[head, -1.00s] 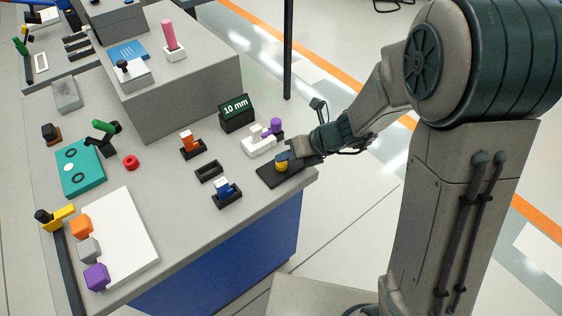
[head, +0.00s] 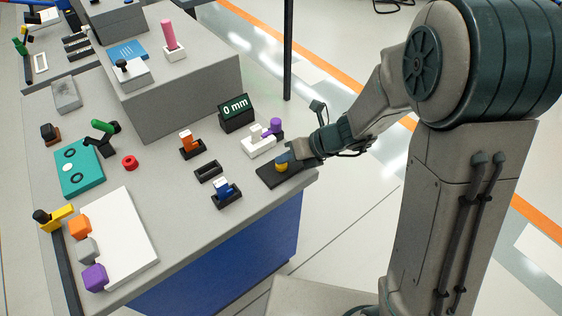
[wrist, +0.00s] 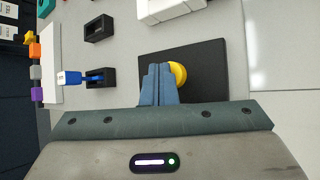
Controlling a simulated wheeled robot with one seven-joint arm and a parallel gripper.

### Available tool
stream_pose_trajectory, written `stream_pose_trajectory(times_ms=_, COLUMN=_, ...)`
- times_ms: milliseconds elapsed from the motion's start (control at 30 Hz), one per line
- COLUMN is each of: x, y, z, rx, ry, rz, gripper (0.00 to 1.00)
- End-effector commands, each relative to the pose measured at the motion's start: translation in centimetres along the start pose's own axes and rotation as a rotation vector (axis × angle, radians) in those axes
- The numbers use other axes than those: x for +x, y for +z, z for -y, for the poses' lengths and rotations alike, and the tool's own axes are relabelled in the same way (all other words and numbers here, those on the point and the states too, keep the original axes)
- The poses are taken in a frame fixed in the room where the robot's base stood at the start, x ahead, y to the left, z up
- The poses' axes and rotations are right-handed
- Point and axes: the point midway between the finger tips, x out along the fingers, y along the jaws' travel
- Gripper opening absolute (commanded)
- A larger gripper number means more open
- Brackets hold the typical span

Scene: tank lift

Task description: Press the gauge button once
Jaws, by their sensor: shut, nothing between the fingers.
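The yellow gauge button (head: 281,168) sits on a flat black pad (head: 266,178) at the front right corner of the grey bench. In the wrist view the button (wrist: 180,74) shows just right of the fingers, which partly hide it. My gripper (head: 284,158) is shut and empty, its blue fingertips at the top of the button. I cannot tell whether they touch it. The closed fingers (wrist: 158,84) lie over the black pad (wrist: 212,66) in the wrist view. The gauge display (head: 236,109), a dark block behind the pad, reads "0 mm".
A white fixture with a purple knob (head: 262,142) stands close behind the pad. Black holders with an orange piece (head: 189,145) and a blue piece (head: 225,191), plus an empty black holder (head: 209,171), stand to the left. A grey raised block (head: 185,95) lies farther back.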

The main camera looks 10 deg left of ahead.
Motion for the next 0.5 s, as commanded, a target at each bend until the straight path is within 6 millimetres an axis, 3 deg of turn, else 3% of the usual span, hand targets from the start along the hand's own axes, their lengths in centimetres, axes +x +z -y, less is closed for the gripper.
stream_pose_trajectory(times_ms=500, x=-1.2, y=0.9, z=-0.9, rx=0.001, ry=0.0, rz=-0.001, gripper=0.0)
